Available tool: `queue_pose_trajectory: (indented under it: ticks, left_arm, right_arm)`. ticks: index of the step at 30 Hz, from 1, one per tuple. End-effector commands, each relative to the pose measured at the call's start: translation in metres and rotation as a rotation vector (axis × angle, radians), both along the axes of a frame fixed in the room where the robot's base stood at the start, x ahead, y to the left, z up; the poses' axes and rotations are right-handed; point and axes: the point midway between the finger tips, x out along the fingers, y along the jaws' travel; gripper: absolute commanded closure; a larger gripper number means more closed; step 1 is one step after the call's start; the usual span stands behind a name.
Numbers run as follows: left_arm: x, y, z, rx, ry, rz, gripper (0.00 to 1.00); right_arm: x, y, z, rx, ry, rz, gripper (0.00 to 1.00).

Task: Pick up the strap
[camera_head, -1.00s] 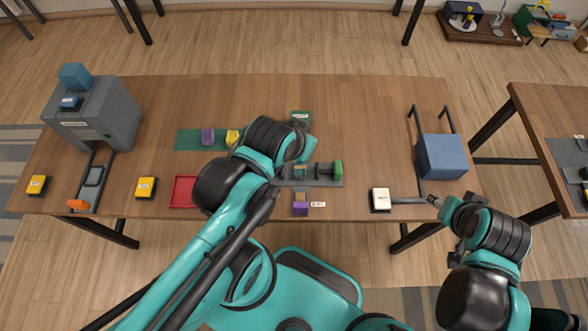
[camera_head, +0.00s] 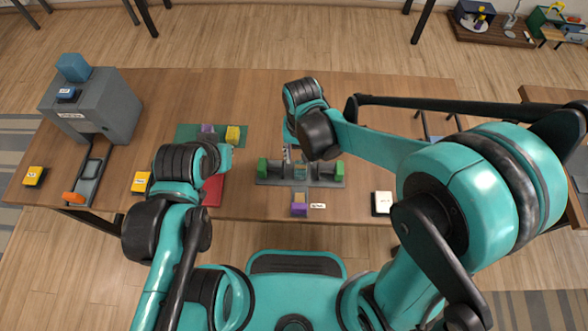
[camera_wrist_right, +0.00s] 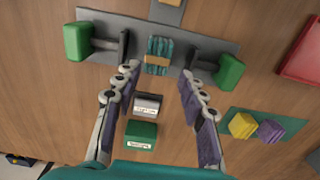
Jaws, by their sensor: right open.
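A tan band, seemingly the strap (camera_wrist_right: 157,60), lies across a bundle of teal cords (camera_wrist_right: 158,46) in the grey fixture (camera_head: 270,181). The fixture has a green block at each end, and the bundle also shows small in the head view (camera_head: 300,172). My right gripper (camera_wrist_right: 159,72) is open. Its two purple-padded fingers point at the bundle, one to either side, with nothing between them; I cannot tell whether they touch it. It shows partly in the head view (camera_head: 288,152). My left gripper (camera_head: 226,156) is near the green mat, its fingers hidden.
Yellow (camera_wrist_right: 243,125) and purple (camera_wrist_right: 270,131) blocks sit on a green mat. A red tray (camera_head: 213,190) is partly under my left arm. Small labelled grey (camera_wrist_right: 147,104) and green (camera_wrist_right: 141,134) pieces lie behind the fixture. A purple block (camera_head: 299,210) stands in front.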

Motion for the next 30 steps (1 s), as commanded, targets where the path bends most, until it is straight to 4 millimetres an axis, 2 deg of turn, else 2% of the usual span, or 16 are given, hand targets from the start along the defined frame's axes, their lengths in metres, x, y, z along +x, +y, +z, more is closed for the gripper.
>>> queue_pose_trajectory:
  ticks: [1, 5, 13, 21, 24, 26, 30]
  left_arm:
    - [0.0, 0.0, -0.005, 0.0, 0.0, 0.0, 1.0]
    - [0.0, 0.0, -0.01, 0.0, 0.0, 0.0, 1.0]
    - [0.0, 0.0, -0.033, 0.0, 0.0, 0.0, 1.0]
    - [0.0, 0.0, -0.032, 0.0, 0.0, 0.0, 1.0]
    - [0.0, 0.0, -0.032, 0.0, 0.0, 0.0, 1.0]
    - [0.0, 0.0, -0.032, 0.0, 0.0, 0.0, 1.0]
    - [0.0, 0.0, -0.032, 0.0, 0.0, 0.0, 1.0]
  right_arm:
    - [0.0, 0.0, -0.009, 0.0, -0.001, 0.0, 0.59]
    - [-0.001, -0.001, -0.019, 0.001, -0.001, 0.0, 0.59]
    - [-0.006, -0.004, -0.059, 0.001, -0.002, 0.0, 0.59]
    - [-0.006, -0.004, -0.062, 0.001, -0.002, 0.0, 0.59]
    - [-0.006, -0.004, -0.061, 0.001, -0.002, 0.0, 0.85]
    - [-0.006, -0.004, -0.061, 0.001, -0.002, 0.0, 0.99]
    - [-0.006, -0.004, -0.061, 0.001, -0.002, 0.0, 0.99]
